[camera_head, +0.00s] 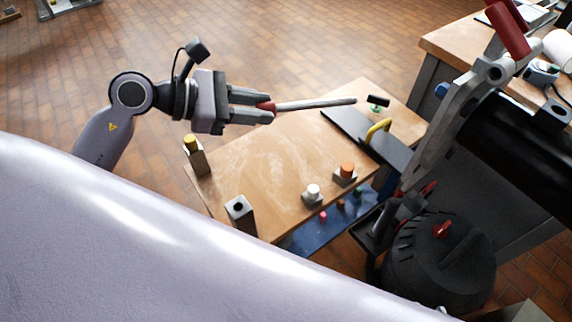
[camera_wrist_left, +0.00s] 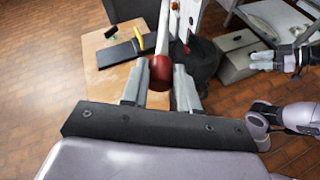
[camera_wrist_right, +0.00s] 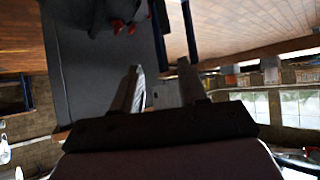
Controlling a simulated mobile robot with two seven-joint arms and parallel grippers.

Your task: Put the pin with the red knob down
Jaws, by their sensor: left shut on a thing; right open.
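The pin with the red knob is a long grey shaft (camera_head: 315,103) held nearly level above the far part of the wooden table (camera_head: 265,160). My left gripper (camera_head: 266,107) is shut on its red knob end, and the shaft points right, clear of the tabletop. In the left wrist view the red knob (camera_wrist_left: 160,72) sits between the fingertips (camera_wrist_left: 159,88), with the pale shaft leading away. My right gripper (camera_wrist_right: 162,85) is open and empty in its wrist view. It also shows at the right of the left wrist view (camera_wrist_left: 290,60).
A yellow-topped block (camera_head: 195,157), a block with a dark hole (camera_head: 240,212), a white knob (camera_head: 313,192) and an orange knob (camera_head: 346,171) line the table's edges. A dark plate (camera_head: 345,126) with a yellow handle (camera_head: 378,129) lies at right, beside the mast hardware (camera_head: 440,140). The table's middle is bare.

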